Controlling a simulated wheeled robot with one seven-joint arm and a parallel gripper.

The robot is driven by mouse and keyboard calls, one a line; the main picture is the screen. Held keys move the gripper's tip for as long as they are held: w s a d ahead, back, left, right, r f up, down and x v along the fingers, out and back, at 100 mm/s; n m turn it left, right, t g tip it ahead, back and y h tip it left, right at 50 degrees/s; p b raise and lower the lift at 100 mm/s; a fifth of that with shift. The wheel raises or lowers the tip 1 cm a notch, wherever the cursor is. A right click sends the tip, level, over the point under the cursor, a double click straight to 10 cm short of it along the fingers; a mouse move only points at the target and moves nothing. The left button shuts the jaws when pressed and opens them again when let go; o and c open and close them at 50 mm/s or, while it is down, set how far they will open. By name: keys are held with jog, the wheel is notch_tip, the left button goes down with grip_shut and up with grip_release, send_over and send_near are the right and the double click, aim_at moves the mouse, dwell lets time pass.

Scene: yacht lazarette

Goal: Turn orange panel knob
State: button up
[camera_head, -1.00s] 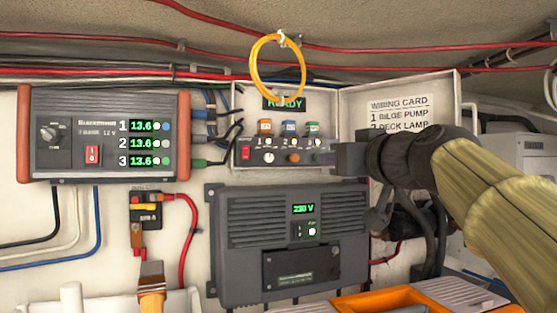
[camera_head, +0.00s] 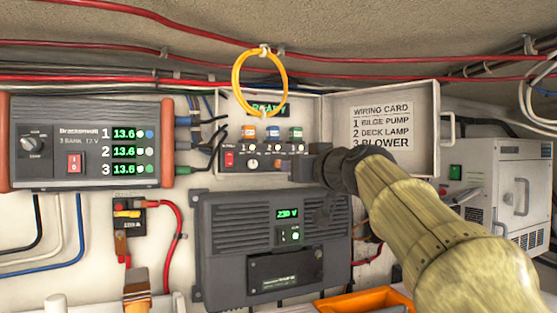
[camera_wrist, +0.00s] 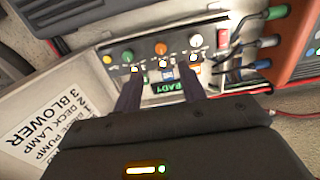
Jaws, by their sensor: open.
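The orange knob (camera_wrist: 160,48) is on the lower row of a small dark control panel (camera_wrist: 110,50), between a white knob (camera_wrist: 195,41) and a green knob (camera_wrist: 127,56) in the wrist view. In the head view the orange knob (camera_head: 277,163) is small, just left of my gripper (camera_head: 318,162). In the wrist view my gripper (camera_wrist: 162,68) is open and empty. Its two fingers point at the panel, and the orange knob appears beyond the gap between them. No contact with the knob is visible. My gripper and arm hide the panel's right end in the head view.
A red switch (camera_head: 229,159) sits at the panel's left. A yellow cable loop (camera_head: 260,82) hangs in front of the panel's top. The open white door with the wiring card (camera_head: 385,125) stands right. A grey 230 V unit (camera_head: 272,245) is below, a battery charger (camera_head: 85,142) left.

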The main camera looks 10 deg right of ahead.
aim_at(278, 164)
jog(key=w+a+p, duration=0.1)
jog(key=w+p, duration=0.1)
jog(key=w, duration=0.6)
jog(key=shift+w+a+p, duration=0.25)
jog(key=shift+a+p, duration=0.05)
jog(key=shift+p, duration=0.05)
grip_shut()
